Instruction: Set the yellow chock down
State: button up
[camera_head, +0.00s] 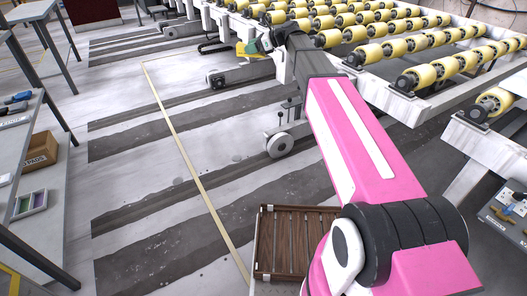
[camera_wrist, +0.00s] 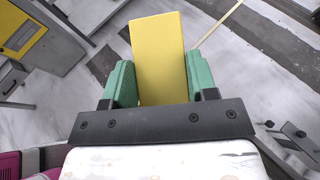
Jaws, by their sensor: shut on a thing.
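The yellow chock (camera_wrist: 158,55) is a plain block between the two green fingers of my gripper (camera_wrist: 158,85) in the wrist view. The fingers are shut on it, one at each side. In the head view the chock (camera_head: 248,49) shows small at the far end of my arm, near the roller conveyor, with my gripper (camera_head: 254,46) partly hidden beside it. The chock appears held above the floor, but the exact gap cannot be told.
A roller conveyor (camera_head: 374,54) with yellow rollers runs along the right and back. A wooden slatted crate (camera_head: 262,244) stands on the floor in front. A workbench (camera_head: 28,150) with tools is at left. The grey-white floor (camera_head: 130,100) between is mostly clear, with dark strips.

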jog(key=w+a+f+m+t+h, duration=0.1)
jog(key=w+a+f+m+t, duration=0.15)
jog(key=w+f, duration=1.35)
jog(key=m+t+h, duration=0.5)
jog(key=m+t, duration=0.2)
jog(key=m, duration=0.1)
send_over(261, 162)
notch_tip(261, 162, down, 64)
jog(key=shift+n, duration=0.25)
jog(key=shift+s+d+f, duration=0.1)
jog(key=shift+f, duration=3.4)
jog(key=shift+f, duration=0.8)
jog(key=o, duration=1.1)
